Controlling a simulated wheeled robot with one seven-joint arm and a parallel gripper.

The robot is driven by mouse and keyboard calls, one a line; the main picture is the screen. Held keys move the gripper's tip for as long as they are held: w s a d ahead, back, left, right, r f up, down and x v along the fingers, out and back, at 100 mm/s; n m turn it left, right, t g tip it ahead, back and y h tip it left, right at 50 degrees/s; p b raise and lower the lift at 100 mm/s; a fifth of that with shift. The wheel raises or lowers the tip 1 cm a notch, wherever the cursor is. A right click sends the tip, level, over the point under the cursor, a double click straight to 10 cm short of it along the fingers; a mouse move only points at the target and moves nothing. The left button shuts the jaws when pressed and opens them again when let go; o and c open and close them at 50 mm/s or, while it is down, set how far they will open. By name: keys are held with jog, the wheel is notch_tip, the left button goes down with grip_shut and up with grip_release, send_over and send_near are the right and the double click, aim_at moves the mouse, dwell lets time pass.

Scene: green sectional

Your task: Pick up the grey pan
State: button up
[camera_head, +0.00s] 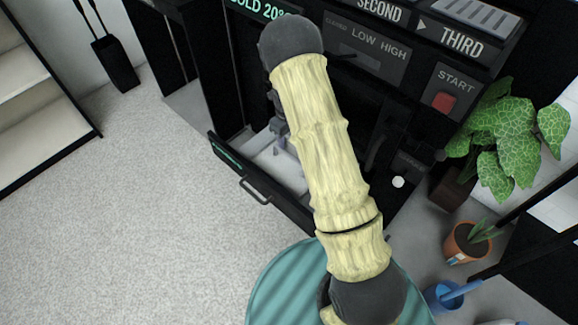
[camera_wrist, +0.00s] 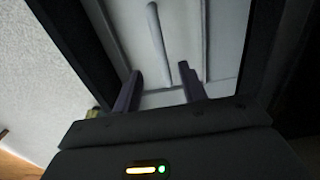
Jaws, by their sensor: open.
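A drawer (camera_head: 235,162) stands pulled out at the base of a black machine, with a pale interior. In the wrist view a light grey rod (camera_wrist: 156,40) runs lengthwise over the pale surface in the drawer. It may be the handle of the grey pan, but I cannot make out a whole pan. My gripper (camera_wrist: 162,88) is open, with its two dark fingers apart and the near end of the rod between or just beyond them. In the head view my gripper (camera_head: 281,135) is over the drawer, partly hidden by my arm.
The black machine (camera_head: 370,50) with printed labels and a red start button rises behind the drawer. Grey carpet (camera_head: 150,210) is free at left. A teal round surface (camera_head: 275,290) is at the bottom. Potted plants (camera_head: 468,240) stand at right and a white shelf (camera_head: 40,105) at left.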

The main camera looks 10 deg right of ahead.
aim_at(289, 153)
notch_tip(289, 153, down, 6)
jog(key=b, duration=0.2)
jog(key=shift+r+b, duration=0.15)
jog(key=shift+b, duration=0.2)
jog(key=f+b, duration=0.2)
jog(key=f, duration=0.1)
jog(key=f+b, duration=0.1)
jog(key=b, duration=0.1)
jog(key=shift+s+d+f, duration=0.25)
jog(key=shift+d, duration=0.05)
jog(key=shift+f, duration=0.4)
jog(key=shift+a, duration=0.1)
jog(key=shift+r, duration=0.1)
grip_shut()
jog(key=shift+w, duration=0.1)
dwell(0.8)
